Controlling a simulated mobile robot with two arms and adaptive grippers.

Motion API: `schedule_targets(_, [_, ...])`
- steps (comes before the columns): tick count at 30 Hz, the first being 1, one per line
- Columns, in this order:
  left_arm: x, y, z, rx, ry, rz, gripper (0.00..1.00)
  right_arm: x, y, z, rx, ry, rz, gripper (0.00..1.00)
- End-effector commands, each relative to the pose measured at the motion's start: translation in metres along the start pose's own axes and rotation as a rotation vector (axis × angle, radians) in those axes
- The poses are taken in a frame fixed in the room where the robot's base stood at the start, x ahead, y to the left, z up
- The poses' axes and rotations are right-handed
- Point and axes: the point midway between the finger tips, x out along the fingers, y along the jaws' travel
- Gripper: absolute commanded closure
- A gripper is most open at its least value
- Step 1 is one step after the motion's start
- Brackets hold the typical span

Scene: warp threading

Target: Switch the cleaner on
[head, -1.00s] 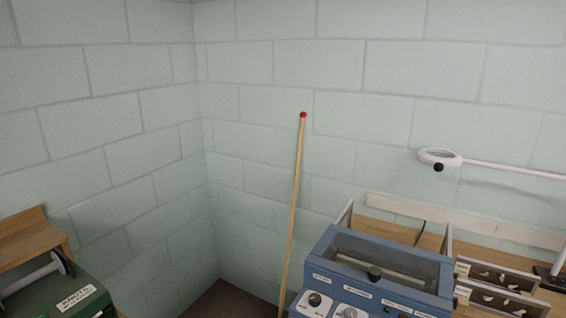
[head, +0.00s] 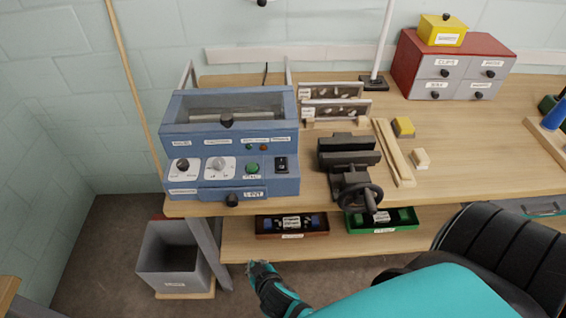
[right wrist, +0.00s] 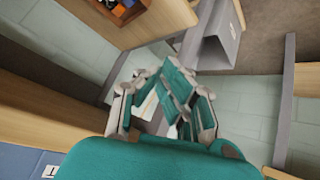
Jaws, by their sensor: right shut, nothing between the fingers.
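The cleaner is most likely the blue machine (head: 180,140) with a clear-fronted lid, at the left end of the workbench; I cannot read most of its labels. Its front panel has two dials on white plates, a green button (head: 252,168) and a black rocker switch (head: 281,164) at the right. I cannot tell the switch's position. My right gripper (head: 260,268) is shut and empty, below the bench's front edge and below the machine, touching nothing that I can see. It also shows in the right wrist view (right wrist: 165,95). My left gripper is not in view.
A black vise (head: 348,155) with a handwheel stands right of the machine. Brown (head: 292,235) and green (head: 385,229) trays sit on the lower shelf. A grey bin (head: 172,262) stands on the floor. A red drawer cabinet (head: 418,48) is at the back right.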

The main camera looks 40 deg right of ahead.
Motion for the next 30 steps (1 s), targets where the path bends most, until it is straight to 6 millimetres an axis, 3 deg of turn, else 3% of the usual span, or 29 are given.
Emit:
schedule_targets(1, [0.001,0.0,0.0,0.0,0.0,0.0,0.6,-0.017,0.012,-0.037,0.039,0.064,0.042,1.0])
schedule_targets(3, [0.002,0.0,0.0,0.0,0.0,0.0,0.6,-0.043,0.033,-0.081,0.094,0.144,0.107,1.0])
schedule_targets(6, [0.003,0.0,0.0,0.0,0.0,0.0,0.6,-0.085,0.067,-0.132,0.187,0.252,0.199,1.0])
schedule_targets(10, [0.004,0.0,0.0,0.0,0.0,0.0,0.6,-0.14,0.109,-0.177,0.307,0.367,0.303,1.0])
schedule_targets(15, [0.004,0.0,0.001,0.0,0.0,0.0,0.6,-0.19,0.146,-0.202,0.417,0.457,0.391,1.0])
schedule_targets(18, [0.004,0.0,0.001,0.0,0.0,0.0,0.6,-0.203,0.156,-0.206,0.446,0.478,0.414,1.0])
schedule_targets(30, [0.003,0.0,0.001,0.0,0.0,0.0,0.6,-0.206,0.159,-0.209,0.453,0.487,0.42,1.0])
